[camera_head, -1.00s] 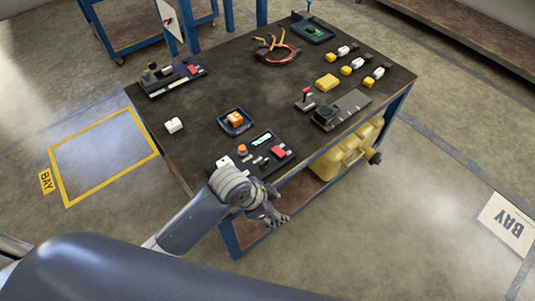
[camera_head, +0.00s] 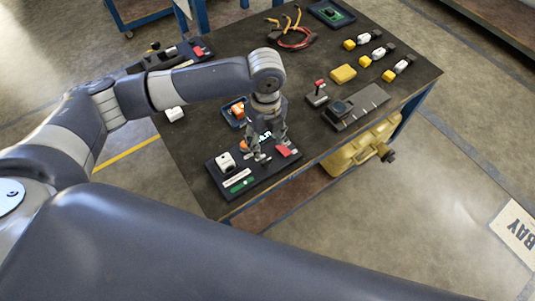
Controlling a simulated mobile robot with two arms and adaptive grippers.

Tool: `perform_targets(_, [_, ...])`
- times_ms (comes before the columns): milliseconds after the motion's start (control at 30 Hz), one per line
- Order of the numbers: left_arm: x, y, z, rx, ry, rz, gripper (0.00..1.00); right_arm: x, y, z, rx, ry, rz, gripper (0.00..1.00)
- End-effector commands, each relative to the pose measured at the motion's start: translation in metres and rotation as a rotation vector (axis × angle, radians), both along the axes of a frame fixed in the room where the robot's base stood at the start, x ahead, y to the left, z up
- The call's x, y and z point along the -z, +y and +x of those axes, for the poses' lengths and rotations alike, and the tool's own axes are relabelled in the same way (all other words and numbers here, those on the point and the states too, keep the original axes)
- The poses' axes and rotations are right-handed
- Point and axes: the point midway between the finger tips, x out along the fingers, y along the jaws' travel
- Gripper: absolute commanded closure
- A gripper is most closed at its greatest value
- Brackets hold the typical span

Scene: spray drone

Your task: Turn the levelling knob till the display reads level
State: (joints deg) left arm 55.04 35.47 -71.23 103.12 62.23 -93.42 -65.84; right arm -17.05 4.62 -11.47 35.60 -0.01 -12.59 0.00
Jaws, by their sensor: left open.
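The control panel (camera_head: 257,179) lies near the front edge of the dark table. It carries a white knob-like part (camera_head: 226,161) at left, a lit display (camera_head: 265,137), an orange knob (camera_head: 243,145) and a red part (camera_head: 284,152). I cannot tell which part is the levelling knob. My left gripper (camera_head: 268,145) is open and points down over the panel's middle. Its fingers partly cover the display and the orange knob; the reading is not legible. I cannot tell whether the fingers touch anything. My right gripper is out of view.
Behind the gripper sits a blue tray with an orange part (camera_head: 237,109). A grey device with a black knob (camera_head: 339,107), a red-topped lever (camera_head: 318,92) and a yellow block (camera_head: 343,74) stand to the right. A white block (camera_head: 174,114) is at left, near my arm.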

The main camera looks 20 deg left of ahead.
Motion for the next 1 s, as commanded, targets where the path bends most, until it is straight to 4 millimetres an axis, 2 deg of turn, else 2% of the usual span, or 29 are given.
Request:
perform_targets(300, [0.058, 0.0, -0.001, -0.002, 0.001, 0.0, 0.5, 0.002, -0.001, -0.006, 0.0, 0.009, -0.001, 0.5])
perform_targets(500, [0.088, -0.001, -0.001, -0.001, 0.0, -0.001, 0.5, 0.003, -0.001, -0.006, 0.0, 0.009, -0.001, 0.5])
perform_targets(700, [0.1, -0.001, 0.0, -0.001, -0.002, -0.002, 0.5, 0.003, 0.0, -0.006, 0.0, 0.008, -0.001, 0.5])
perform_targets(967, [0.101, -0.001, 0.0, -0.001, -0.002, -0.002, 0.5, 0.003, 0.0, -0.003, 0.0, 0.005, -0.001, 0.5])
perform_targets(1000, [0.101, -0.001, 0.0, -0.001, -0.002, -0.002, 0.59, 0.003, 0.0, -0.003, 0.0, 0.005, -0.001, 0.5])
